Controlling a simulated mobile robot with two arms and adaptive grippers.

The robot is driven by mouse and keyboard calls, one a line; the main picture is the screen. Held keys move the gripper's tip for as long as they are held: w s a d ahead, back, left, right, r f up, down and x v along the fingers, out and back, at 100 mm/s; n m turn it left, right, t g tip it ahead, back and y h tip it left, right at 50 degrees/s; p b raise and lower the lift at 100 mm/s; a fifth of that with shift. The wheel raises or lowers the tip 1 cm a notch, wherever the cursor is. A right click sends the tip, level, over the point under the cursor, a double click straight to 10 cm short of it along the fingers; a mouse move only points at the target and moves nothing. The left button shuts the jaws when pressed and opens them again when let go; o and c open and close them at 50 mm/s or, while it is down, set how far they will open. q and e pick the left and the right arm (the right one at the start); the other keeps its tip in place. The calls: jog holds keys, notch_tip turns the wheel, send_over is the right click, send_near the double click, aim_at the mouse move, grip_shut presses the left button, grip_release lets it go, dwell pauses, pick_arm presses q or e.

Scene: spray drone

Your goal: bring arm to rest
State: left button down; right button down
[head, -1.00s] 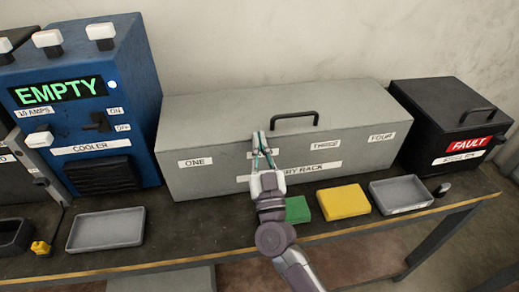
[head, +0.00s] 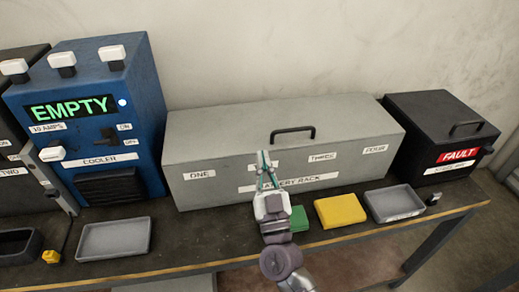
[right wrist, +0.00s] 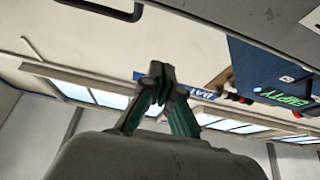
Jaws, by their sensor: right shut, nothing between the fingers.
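My right gripper (head: 264,171) is shut and empty. In the head view it points up in front of the grey battery rack box (head: 225,150) and covers part of its labels; I cannot tell whether it touches the box. In the right wrist view the fingertips (right wrist: 161,75) meet, with the ceiling and windows behind them. My right arm (head: 281,262) comes in from the bottom, over the bench's front edge. My left gripper is not in view.
A blue cooler (head: 140,120) reading EMPTY stands left. A black FAULT box (head: 420,112) stands right. A yellow block (head: 340,210), a green block (head: 299,219), a grey tray (head: 395,203) and another grey tray (head: 114,238) lie along the bench front.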

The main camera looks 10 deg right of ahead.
jog(key=s+a+f+n+g+y, duration=0.1)
jog(key=s+f+n+g+y, duration=0.2)
jog(key=s+f+g, duration=0.3)
jog(key=s+f+n+g+y, duration=0.3)
jog(key=s+f+g, duration=0.15)
jog(key=f, duration=0.35)
jog(key=s+d+f+m+g+h, duration=0.2)
jog(key=s+d+f+g+h, duration=0.1)
jog(key=s+d+f+g, duration=0.3)
jog(key=s+d+f+m+g+h, duration=0.3)
jog(key=s+d+g+h, duration=0.1)
jog(key=s+d, duration=0.4)
notch_tip(320, 180, down, 25)
jog(key=s+a, duration=0.1)
jog(key=s, duration=0.1)
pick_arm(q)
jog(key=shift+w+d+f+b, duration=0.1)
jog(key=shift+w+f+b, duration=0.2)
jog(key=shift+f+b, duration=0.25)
pick_arm(e)
jog(key=s+d+f+n+g, duration=0.1)
jog(key=s+d+f+g, duration=0.1)
jog(key=s+f, duration=1.4)
jog(key=shift+s+d+f, duration=0.4)
jog(key=shift+d+f, duration=0.1)
jog(key=shift+f, duration=0.1)
